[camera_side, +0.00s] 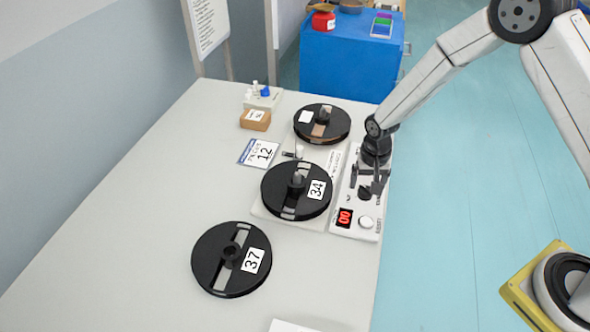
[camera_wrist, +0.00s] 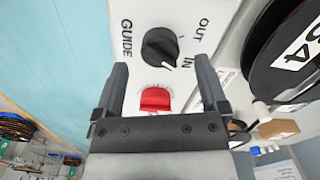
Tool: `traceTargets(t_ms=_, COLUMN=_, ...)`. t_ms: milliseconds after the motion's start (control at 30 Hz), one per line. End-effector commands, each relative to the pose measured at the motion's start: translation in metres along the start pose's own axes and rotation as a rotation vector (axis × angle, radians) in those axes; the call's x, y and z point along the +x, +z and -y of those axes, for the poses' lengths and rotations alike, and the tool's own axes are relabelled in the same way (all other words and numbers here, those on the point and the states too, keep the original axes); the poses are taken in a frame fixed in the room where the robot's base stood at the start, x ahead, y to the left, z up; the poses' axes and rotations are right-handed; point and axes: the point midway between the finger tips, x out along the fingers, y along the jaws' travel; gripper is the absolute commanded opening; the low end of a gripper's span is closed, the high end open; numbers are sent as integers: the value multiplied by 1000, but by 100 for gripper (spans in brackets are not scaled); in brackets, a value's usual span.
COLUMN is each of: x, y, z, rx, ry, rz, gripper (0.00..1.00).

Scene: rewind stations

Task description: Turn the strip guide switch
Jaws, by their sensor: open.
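The strip guide switch (camera_wrist: 158,46) is a round black knob on a white panel, labelled GUIDE, with OUT and IN marks beside it. Its white pointer line is turned towards IN. In the side view my gripper (camera_side: 368,180) points down over the control panel (camera_side: 340,205). A dark knob (camera_side: 365,193) shows by the fingers there, but I cannot tell whether it is the guide switch.
A red rocker switch (camera_wrist: 155,99) sits between my fingers' bases in the wrist view.

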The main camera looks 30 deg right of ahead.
Motion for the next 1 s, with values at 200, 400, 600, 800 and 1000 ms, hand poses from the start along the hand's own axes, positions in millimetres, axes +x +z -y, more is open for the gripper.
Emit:
traceTargets(t_ms=200, x=-26, y=0, z=0, rx=0, ry=0, rz=-1, gripper=93)
traceTargets(t_ms=400, x=-45, y=0, z=0, rx=1, ry=0, rz=0, gripper=93)
traceTargets(t_ms=600, x=-51, y=0, z=0, rx=1, ry=1, rz=2, gripper=93)
traceTargets(t_ms=800, x=-52, y=1, z=0, rx=1, ry=1, rz=2, gripper=93)
traceTargets(t_ms=1000, x=-53, y=1, z=-1, rx=-3, ry=0, rz=0, gripper=93)
